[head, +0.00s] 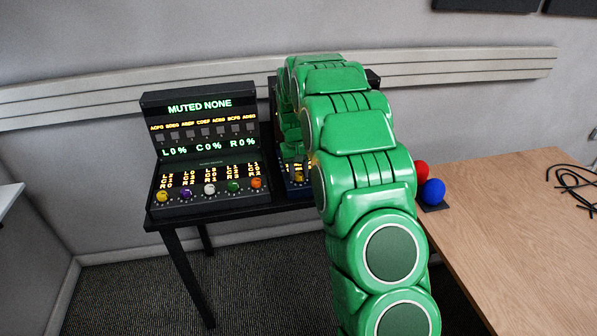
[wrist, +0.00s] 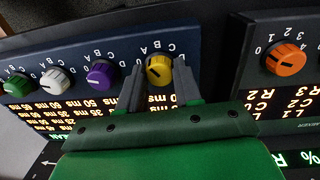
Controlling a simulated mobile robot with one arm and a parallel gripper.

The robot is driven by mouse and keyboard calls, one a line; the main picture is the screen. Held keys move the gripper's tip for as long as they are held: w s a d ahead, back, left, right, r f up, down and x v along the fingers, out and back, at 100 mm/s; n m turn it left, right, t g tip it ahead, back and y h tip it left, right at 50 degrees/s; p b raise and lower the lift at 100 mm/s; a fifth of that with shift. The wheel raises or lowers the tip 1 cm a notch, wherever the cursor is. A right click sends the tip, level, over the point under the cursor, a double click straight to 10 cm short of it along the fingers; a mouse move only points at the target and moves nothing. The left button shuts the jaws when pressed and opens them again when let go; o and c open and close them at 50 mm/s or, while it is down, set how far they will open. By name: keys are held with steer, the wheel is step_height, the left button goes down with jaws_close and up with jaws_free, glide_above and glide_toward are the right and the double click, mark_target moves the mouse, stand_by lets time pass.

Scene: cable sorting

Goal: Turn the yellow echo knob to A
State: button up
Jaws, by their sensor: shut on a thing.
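The yellow echo knob (wrist: 160,67) is on the blue panel (wrist: 70,58), at the end of a row with purple, white and green knobs in the wrist view. It has a short dark pointer mark; I cannot tell which letter it points at. Letters A to D are printed around it, upside down in this view. My gripper (wrist: 158,78) is shut on the yellow knob, one grey finger on each side. In the head view my green arm reaches over the blue unit and hides most of it; a yellow knob (head: 299,176) shows at its left edge.
A black mixer (head: 205,150) with its own knobs and a "MUTED NONE" display stands to the left on the dark table. Its orange knob (wrist: 286,59) is close by in the wrist view. Red (head: 421,171) and blue (head: 434,191) balls and a wooden table (head: 500,220) are at right.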

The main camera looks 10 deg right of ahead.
mark_target(297, 174)
steer(key=o, duration=1)
steer(key=shift+o, duration=0.2)
steer(key=shift+r, duration=0.1)
steer(key=r, duration=0.7)
steer(key=shift+a+r, duration=0.15)
steer(key=shift+a, duration=0.05)
steer(key=shift+r, duration=0.2)
steer(key=shift+s, duration=0.1)
